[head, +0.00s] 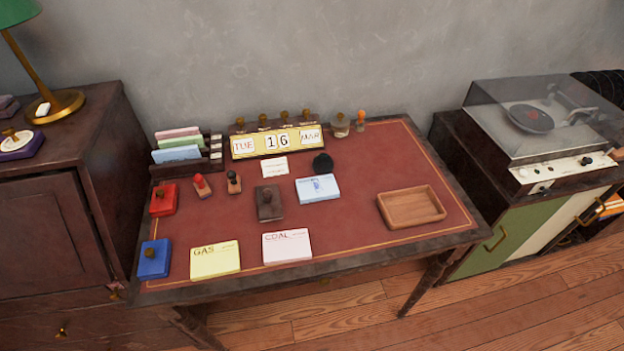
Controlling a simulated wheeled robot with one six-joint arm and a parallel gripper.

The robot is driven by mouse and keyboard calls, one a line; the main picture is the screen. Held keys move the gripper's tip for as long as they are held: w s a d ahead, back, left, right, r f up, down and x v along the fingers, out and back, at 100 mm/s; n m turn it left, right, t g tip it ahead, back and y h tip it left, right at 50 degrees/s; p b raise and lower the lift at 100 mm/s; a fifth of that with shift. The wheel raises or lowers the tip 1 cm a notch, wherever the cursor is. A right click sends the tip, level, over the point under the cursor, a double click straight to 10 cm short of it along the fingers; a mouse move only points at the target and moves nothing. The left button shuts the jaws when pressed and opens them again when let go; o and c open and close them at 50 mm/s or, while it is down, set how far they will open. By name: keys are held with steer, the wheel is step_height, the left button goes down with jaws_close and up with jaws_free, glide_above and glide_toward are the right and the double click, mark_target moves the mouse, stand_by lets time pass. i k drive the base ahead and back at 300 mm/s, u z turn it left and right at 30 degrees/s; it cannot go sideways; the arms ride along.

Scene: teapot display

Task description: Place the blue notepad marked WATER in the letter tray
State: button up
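A light blue notepad (318,188) lies flat near the middle of the red desk top. It has a small blue mark on its cover, too small to read. The wooden letter tray (411,221) is a shallow open box at the right front of the desk, and it looks empty. The notepad lies to the left of the tray and a little farther back, apart from it. My gripper is not in view.
A yellow GAS pad (215,260) and a pink COAL pad (287,247) lie along the desk's front edge. A dark blotter (269,203) and a black round object (323,163) are close to the notepad. The desk (350,238) is clear between notepad and tray.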

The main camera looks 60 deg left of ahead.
mark_target(410, 209)
steer(key=u, duration=0.5)
steer(key=i, duration=0.6)
steer(key=u, duration=1.15)
steer(key=i, duration=0.3)
steer(key=u, duration=0.2)
